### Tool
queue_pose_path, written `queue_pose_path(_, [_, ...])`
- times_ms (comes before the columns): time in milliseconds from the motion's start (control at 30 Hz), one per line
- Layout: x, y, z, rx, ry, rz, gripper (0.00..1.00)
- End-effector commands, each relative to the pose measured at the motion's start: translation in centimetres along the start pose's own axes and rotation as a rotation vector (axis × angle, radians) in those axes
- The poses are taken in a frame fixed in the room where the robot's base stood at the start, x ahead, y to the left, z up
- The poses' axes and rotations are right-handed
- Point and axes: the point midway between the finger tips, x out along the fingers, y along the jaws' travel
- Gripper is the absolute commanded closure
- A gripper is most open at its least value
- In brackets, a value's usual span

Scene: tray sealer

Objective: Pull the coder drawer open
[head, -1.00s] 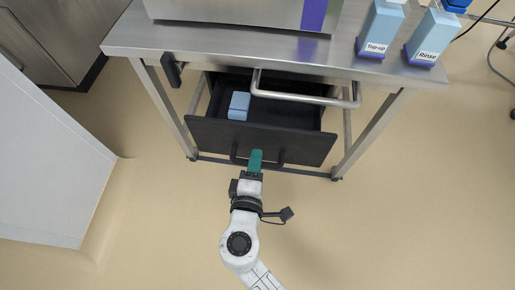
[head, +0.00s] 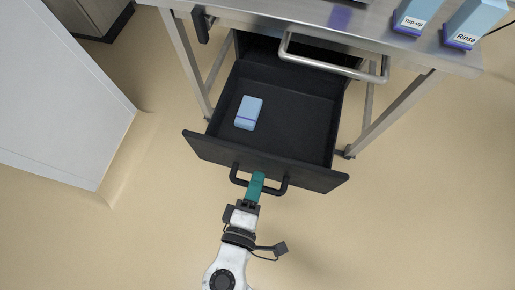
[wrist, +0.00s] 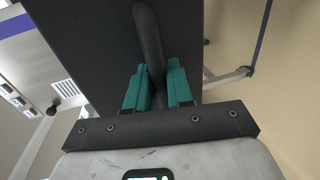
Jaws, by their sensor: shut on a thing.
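The black coder drawer (head: 300,140) is pulled well out from under the steel table in the head view. A blue and white box (head: 248,113) lies inside it, on the left. My gripper (head: 256,180) is at the dark bar handle (head: 280,188) on the drawer front. In the wrist view the green fingers (wrist: 158,88) stand on both sides of the handle bar (wrist: 148,40), shut on it. The drawer front (wrist: 85,45) fills the upper left of that view.
The steel table (head: 300,20) stands over the drawer, with a steel rail (head: 335,67) along its front. Bottles marked Top-up (head: 412,18) and Rinse (head: 470,25) stand on top at right. A white cabinet (head: 60,100) is at left. The floor in front is clear.

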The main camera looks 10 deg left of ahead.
Motion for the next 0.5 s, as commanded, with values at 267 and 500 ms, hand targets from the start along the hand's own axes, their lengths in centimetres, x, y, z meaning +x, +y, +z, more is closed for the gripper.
queue_pose_path(267, [-0.02, -0.07, -0.03, 0.0, 0.001, -0.001, 0.77])
queue_pose_path(500, [0.01, -0.04, -0.02, 0.0, 0.001, -0.001, 0.62])
